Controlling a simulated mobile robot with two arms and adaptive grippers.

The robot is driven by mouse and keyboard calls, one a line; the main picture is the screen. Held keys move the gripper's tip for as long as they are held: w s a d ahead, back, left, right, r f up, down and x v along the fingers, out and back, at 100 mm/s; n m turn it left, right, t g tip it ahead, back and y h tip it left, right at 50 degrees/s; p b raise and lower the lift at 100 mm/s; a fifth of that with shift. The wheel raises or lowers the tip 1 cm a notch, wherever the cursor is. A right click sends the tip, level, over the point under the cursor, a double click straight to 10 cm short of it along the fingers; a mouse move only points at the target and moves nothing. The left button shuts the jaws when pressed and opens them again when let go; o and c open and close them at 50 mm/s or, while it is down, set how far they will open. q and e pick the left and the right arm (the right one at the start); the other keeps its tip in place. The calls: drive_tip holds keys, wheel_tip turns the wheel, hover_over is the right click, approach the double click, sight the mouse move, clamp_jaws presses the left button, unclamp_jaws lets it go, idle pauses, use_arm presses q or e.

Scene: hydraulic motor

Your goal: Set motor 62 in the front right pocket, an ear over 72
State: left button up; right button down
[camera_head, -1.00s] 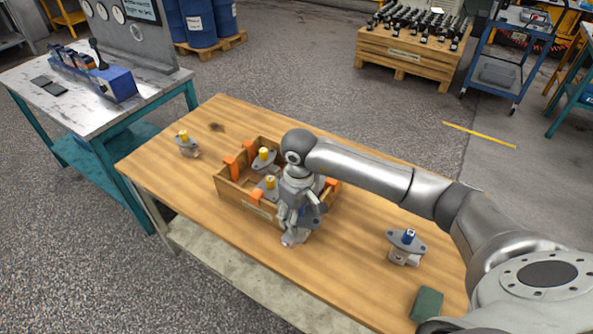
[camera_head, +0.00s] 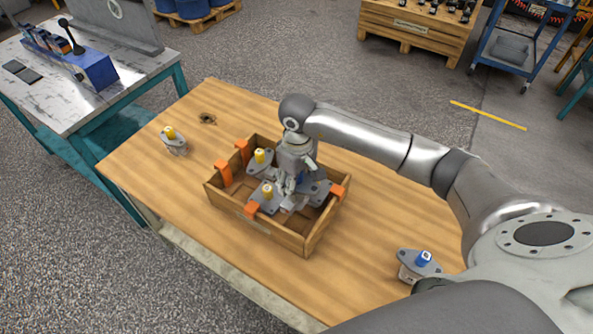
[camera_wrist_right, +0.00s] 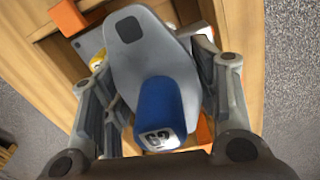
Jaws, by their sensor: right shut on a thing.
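My right gripper (camera_head: 290,188) is shut on a motor with a grey flange (camera_wrist_right: 145,48) and a blue shaft (camera_wrist_right: 160,105); the number on its end looks like 62, turned over. In the head view the gripper is inside the outline of the wooden crate (camera_head: 262,232), towards its right half. The gripper hides much of the held motor, and I cannot tell whether it touches the crate floor. Two yellow-shafted motors sit in the left half, at the back (camera_head: 260,157) and the front (camera_head: 267,192). Their numbers are unreadable. My left gripper is not in view.
Orange clips (camera_head: 223,172) sit on the crate's walls. Bare tabletop lies between the crate and that right motor.

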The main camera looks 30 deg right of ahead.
drive_tip(key=shift+s+a+r, duration=0.15)
drive_tip(key=shift+s+a, duration=0.1)
drive_tip(key=shift+s, duration=0.1)
drive_tip(key=shift+s+a+f, duration=0.15)
drive_tip(key=shift+s+f, duration=0.05)
drive_tip(key=shift+s, duration=0.05)
drive_tip(key=shift+w+f+b, duration=0.1)
drive_tip(key=shift+f+b, duration=0.2)
drive_tip(key=shift+b, duration=0.1)
drive_tip(key=shift+w+f, duration=0.1)
drive_tip(key=shift+f, duration=0.55)
drive_tip(key=shift+f+b, duration=0.55)
drive_tip(key=shift+f, duration=0.1)
drive_tip(key=shift+f+b, duration=0.35)
drive_tip(key=shift+f, duration=0.5)
drive_tip(key=shift+f+b, duration=0.95)
drive_tip(key=shift+b, duration=0.15)
use_arm(q)
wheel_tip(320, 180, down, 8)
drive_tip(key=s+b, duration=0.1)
drive_tip(key=b, duration=0.2)
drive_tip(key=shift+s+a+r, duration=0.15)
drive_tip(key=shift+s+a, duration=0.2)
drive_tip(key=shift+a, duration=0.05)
use_arm(e)
drive_tip(key=shift+f, duration=1.3)
